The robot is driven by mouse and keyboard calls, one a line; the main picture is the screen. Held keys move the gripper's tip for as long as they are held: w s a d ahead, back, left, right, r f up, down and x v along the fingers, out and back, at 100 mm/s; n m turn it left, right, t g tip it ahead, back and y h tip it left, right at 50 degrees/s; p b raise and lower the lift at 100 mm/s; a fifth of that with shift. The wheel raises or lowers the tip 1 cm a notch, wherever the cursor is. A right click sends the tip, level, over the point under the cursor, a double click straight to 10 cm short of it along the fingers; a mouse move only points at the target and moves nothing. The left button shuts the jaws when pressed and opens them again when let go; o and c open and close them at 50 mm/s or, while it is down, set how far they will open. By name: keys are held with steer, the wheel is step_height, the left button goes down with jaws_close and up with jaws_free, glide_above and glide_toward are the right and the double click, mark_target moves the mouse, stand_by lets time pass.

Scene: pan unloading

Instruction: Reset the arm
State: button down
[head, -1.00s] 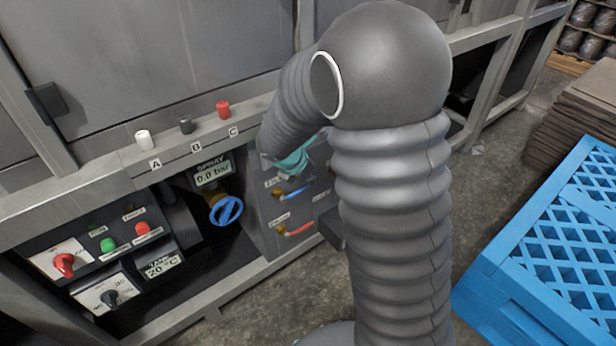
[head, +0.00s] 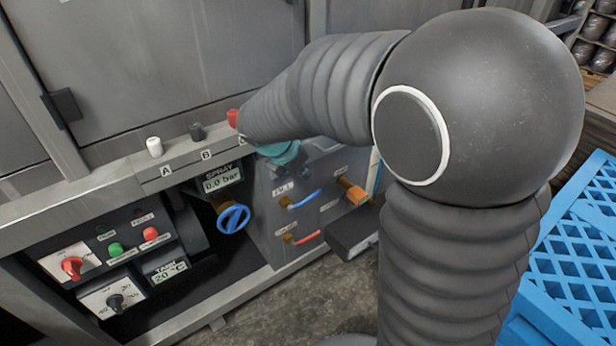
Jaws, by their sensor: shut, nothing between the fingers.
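My arm fills the right and middle of the head view, in a grey ribbed sleeve with a large round elbow. The forearm reaches left toward the machine's front panel, and a teal part of my arm shows under its end. My gripper is not visible; the forearm hides that area. The grey machine (head: 215,60) stands behind the arm. Its ledge carries a white button (head: 155,147), a black button (head: 196,131) and a red button (head: 233,118), the last partly covered by the forearm.
Below the ledge are a blue valve wheel (head: 233,218), a spray display (head: 222,180) reading 0.0 bar, a tank display (head: 166,271) reading 20 °C, and blue (head: 305,198) and red (head: 307,237) levers. A blue crate (head: 580,255) stands right. Bare floor (head: 290,310) lies between.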

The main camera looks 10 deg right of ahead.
steer(key=shift+s+a+r, duration=0.15)
steer(key=shift+r, duration=0.2)
stand_by(0.3)
steer(key=s+m+g+y, duration=0.2)
steer(key=s+m, duration=0.8)
steer(key=m, duration=0.5)
steer(key=s+d+r+m+t+y, duration=0.1)
steer(key=s+d+r+m, duration=0.2)
steer(key=s+r+m, duration=0.1)
steer(key=s+d+r+m+t+y, duration=0.1)
steer(key=s+d+r+m+t, duration=0.1)
steer(key=s+m, duration=0.4)
steer(key=s+r, duration=0.1)
steer(key=s, duration=0.2)
steer(key=shift+s+d+r+t, duration=0.2)
steer(key=shift+d+r+t, duration=0.1)
steer(key=shift+d+r, duration=0.1)
steer(key=shift+a, duration=0.1)
